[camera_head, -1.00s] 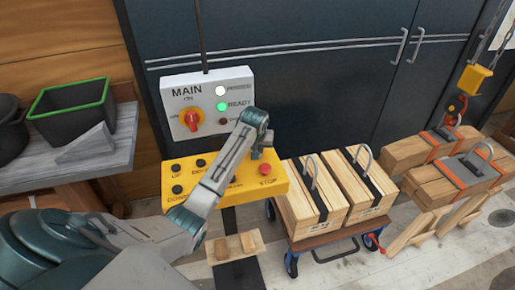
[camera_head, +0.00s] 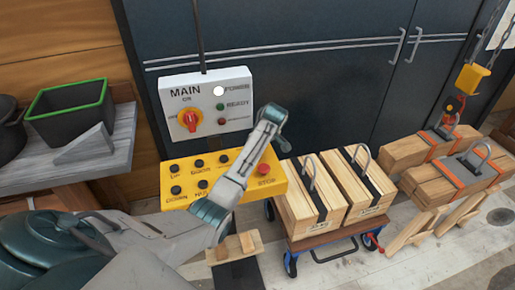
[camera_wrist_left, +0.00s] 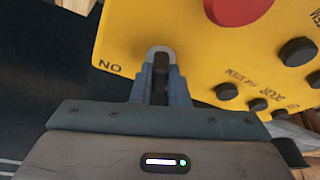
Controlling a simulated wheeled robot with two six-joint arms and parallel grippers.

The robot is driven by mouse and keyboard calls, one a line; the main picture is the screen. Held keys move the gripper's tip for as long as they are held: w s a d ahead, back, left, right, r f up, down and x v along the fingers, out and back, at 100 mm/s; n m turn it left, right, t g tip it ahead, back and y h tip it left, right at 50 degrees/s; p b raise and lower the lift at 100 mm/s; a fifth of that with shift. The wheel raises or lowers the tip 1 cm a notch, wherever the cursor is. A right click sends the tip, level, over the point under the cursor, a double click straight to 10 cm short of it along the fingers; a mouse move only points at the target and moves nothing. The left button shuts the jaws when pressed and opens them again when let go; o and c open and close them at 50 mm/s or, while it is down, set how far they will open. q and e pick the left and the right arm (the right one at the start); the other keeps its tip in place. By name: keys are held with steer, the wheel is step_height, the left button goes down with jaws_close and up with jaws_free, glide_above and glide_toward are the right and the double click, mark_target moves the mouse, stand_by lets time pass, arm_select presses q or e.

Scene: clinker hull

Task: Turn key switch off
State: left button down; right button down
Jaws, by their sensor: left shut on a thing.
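The yellow control box (camera_head: 176,203) stands below the MAIN panel, with black buttons and a red STOP button (camera_head: 264,169). My left arm crosses its right part in the head view and hides its key switch there. In the left wrist view, the key switch (camera_wrist_left: 160,50) shows as a pale rounded fitting near the box's edge, beside an ON label seen upside down. My left gripper (camera_wrist_left: 161,78) is shut on its dark key, which is mostly hidden between the fingers. The red STOP button (camera_wrist_left: 238,8) lies just beyond. My right gripper is not in view.
The MAIN panel (camera_head: 170,88) has a red rotary switch (camera_head: 190,120) and a lit white POWER lamp (camera_head: 219,91); its READY lamp (camera_head: 220,106) is dark. A cart with wooden crates (camera_head: 297,205) stands close on the right. A bench with bins (camera_head: 70,110) is at left.

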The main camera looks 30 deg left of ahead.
arm_select(q)
steer(key=shift+w+r+n, duration=0.1)
steer(key=shift+n, duration=0.4)
steer(key=c, duration=1.4)
jaws_free()
steer(key=shift+d+r, duration=0.1)
